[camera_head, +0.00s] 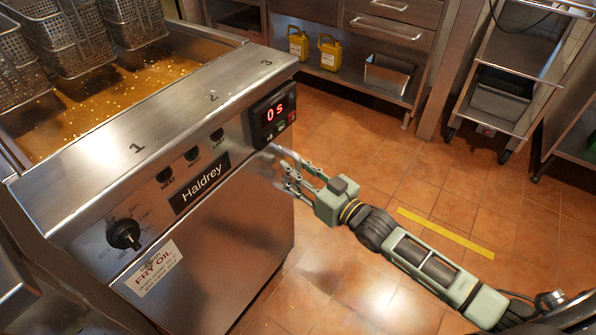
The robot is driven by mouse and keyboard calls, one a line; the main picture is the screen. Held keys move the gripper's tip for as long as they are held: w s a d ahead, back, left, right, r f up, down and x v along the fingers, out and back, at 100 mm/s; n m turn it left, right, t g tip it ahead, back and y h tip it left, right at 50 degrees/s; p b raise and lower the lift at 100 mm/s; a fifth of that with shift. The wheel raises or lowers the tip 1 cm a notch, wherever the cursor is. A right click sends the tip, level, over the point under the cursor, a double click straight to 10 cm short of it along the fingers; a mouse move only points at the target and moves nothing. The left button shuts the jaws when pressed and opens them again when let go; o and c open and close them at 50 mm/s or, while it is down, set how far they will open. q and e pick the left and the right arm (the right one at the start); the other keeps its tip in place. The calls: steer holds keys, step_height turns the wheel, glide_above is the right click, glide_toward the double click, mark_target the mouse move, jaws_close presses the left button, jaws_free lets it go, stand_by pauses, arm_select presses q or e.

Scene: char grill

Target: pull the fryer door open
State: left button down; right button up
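The fryer (190,125) is a steel unit at the left, with a control strip, a black knob and a red display reading 0 s. Its door (220,235) is the plain steel front panel below the strip and looks closed. My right gripper (280,176) is at the door's upper right corner, just below the display. Its fingers look spread apart, and I see nothing clearly held between them. A pale curved bar near the upper finger may be a handle; the fingers partly hide it, and contact cannot be told. My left gripper is not in view.
Wire baskets (75,40) sit over the oil at the upper left. Yellow jugs (330,53) and a steel bin (388,76) stand on a low shelf at the back. A wheeled rack (505,100) is at the upper right. Tiled floor (330,270) before the fryer is clear.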

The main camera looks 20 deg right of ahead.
jaws_close()
steer(key=shift+s, duration=0.1)
stand_by(0.6)
